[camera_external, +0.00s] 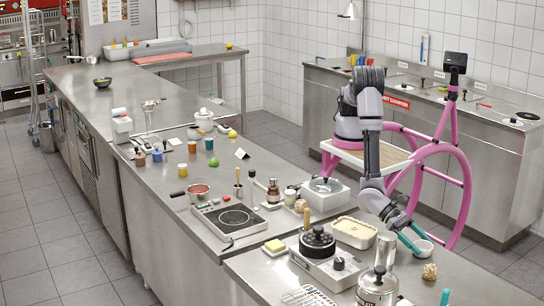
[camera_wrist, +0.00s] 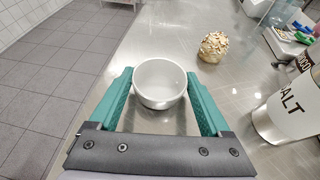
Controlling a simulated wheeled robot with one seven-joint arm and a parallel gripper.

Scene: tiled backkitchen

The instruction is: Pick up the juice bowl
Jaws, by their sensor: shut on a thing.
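The juice bowl is a small round white bowl (camera_wrist: 160,84), upright and open at the top, between the two teal fingers of my gripper (camera_wrist: 160,96). The fingers press on its left and right sides, so my gripper is shut on it. In the external view the bowl (camera_external: 424,248) is at the right part of the near steel counter, with my gripper (camera_external: 420,243) around it from above. I see no contents in it. I cannot tell whether its base touches the counter.
A golden-brown crusted lump (camera_wrist: 213,46) sits close by on the counter, to the bowl's upper right in the wrist view. A large white canister marked SALT (camera_wrist: 291,110) stands at the right. A dish with a beige filling (camera_external: 354,232) is left of the bowl. The counter's edge (camera_wrist: 105,67) runs close on the left.

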